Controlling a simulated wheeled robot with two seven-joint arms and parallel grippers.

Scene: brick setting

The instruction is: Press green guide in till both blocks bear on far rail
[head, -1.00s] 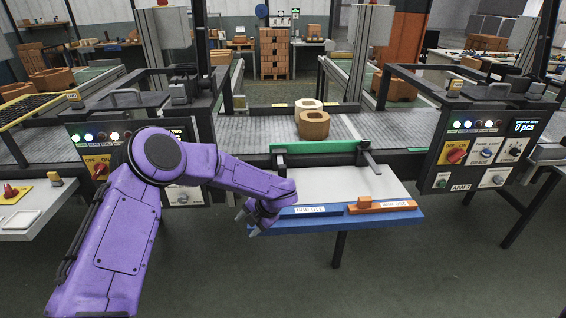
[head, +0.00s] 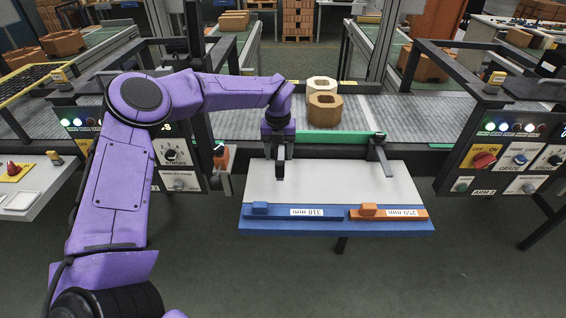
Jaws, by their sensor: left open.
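The green guide (head: 340,137) lies along the near edge of the grey conveyor (head: 395,118). A tan block (head: 325,112) and a cream block (head: 321,84) stand on the belt beyond it, the cream one farther back. Both have holes in the top. A visible strip of belt separates the tan block from the guide. My right gripper is out of view.
A blue bar marked 310 mm (head: 285,211) and an orange bar marked 250 mm (head: 400,214) lie at the plate's front. A dark clamp (head: 378,150) crosses the guide's right end. Control panels (head: 510,158) flank the conveyor. The plate's middle is clear.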

